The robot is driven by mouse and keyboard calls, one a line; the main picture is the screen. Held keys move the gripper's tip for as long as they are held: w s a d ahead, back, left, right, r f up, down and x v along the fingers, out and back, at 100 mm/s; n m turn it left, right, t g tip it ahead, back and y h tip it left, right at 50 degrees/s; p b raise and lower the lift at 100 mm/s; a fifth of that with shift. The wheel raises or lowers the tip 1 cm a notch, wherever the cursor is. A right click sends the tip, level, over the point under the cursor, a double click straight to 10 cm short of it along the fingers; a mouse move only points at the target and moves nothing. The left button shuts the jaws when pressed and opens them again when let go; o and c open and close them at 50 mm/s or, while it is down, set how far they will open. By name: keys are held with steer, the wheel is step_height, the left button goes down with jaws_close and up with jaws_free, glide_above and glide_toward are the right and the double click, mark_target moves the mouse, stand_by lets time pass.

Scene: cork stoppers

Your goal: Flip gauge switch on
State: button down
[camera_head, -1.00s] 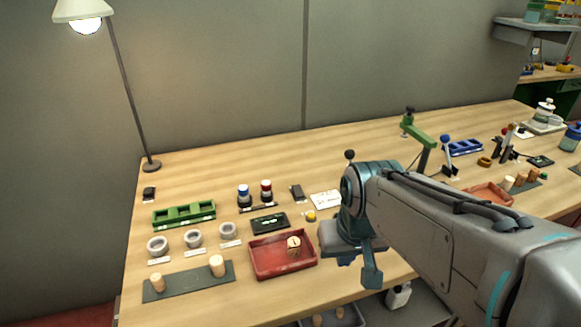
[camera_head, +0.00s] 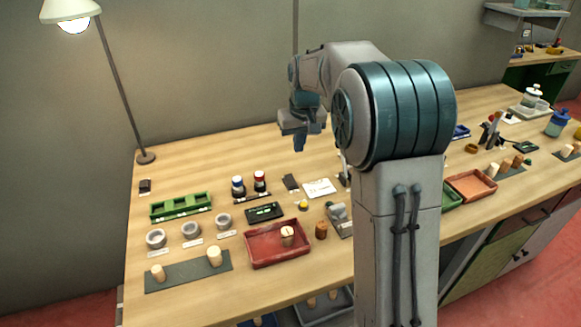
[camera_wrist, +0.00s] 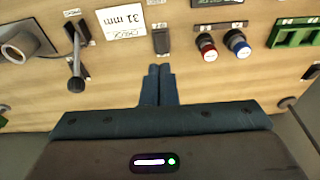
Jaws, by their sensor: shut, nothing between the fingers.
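My gripper (camera_head: 299,143) is shut and empty, raised above the back of the bench. In the wrist view its fingertips (camera_wrist: 159,70) are together, pointing toward a small dark switch block (camera_head: 291,183). That block also shows in the wrist view (camera_wrist: 161,40), beside a small label too small to read; the fingers appear apart from it. A dark display (camera_head: 265,211) with green marks lies in front of it. A second small dark block (camera_head: 145,187) sits at the left near the lamp. I cannot tell from the labels which block is the gauge switch.
A white card reading 31 mm (camera_wrist: 121,20) and a lever (camera_wrist: 75,62) stand beside the block. A green rack (camera_head: 181,206) and red tray (camera_head: 250,250) are nearby. The back strip is clear.

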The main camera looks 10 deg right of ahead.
mark_target(290, 177)
steer(key=w, duration=0.1)
steer(key=w+f, duration=0.1)
steer(key=w, duration=0.2)
steer(key=shift+w+a+f, duration=0.25)
steer(key=shift+a, duration=0.05)
steer(key=f+p, duration=0.1)
steer(key=f, duration=0.3)
steer(key=w+f, duration=0.1)
steer(key=f, duration=0.4)
steer(key=w+f+p, duration=0.1)
steer(key=f, duration=0.3)
steer(key=shift+w+a+f+p, duration=0.25)
steer(key=shift+f+p, duration=0.1)
steer(key=shift+a+n, duration=0.1)
steer(key=shift+n, duration=0.2)
